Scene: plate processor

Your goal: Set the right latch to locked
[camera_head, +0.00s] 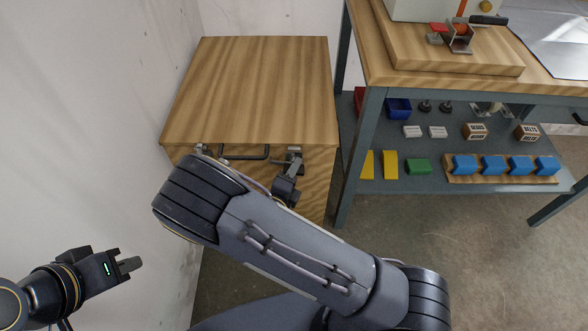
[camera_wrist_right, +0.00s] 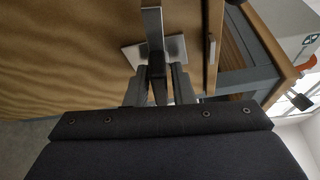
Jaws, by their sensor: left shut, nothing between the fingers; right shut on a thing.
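The right latch (camera_head: 293,151) is a metal fitting at the right of the wooden cabinet's (camera_head: 250,90) front top edge. My right gripper (camera_head: 289,172) is at it. In the right wrist view the latch shows as a pale upright bar and plates (camera_wrist_right: 176,46). My right gripper (camera_wrist_right: 157,76) is shut there on a dark part of the latch, between its fingers. The latch's exact lever angle is hard to tell, as the fingers partly hide it. My left gripper (camera_head: 130,264) is shut and empty at lower left, away from the cabinet.
A left latch (camera_head: 203,150) and a dark bar handle (camera_head: 245,154) sit on the same front edge. A workbench (camera_head: 380,75) with a loaded lower shelf (camera_head: 440,188) stands to the right. A white wall (camera_head: 90,130) is on the left. My right arm covers much of the cabinet front.

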